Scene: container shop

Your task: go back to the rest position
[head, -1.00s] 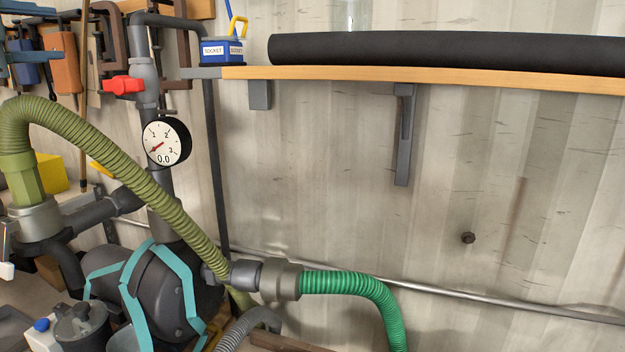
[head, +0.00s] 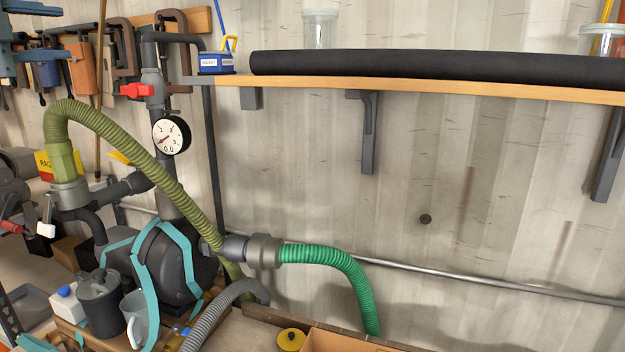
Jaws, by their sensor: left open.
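Neither of my grippers can be made out in the head view. The view faces a pump bench against a pale corrugated wall. The dark pump (head: 168,268) has teal straps around it. An olive ribbed hose (head: 150,165) arches over the pump, and a green hose (head: 335,262) runs from a grey coupling (head: 262,250) down to the right. A round gauge (head: 171,135) is on the upright pipe, below a red valve handle (head: 137,90).
A wooden shelf (head: 430,89) carries a long black roll (head: 440,67), clear jars and a blue socket box (head: 215,62). Clamps hang at the upper left. A clear jug (head: 140,318), dark canister (head: 100,300) and yellow disc (head: 291,339) stand low in front.

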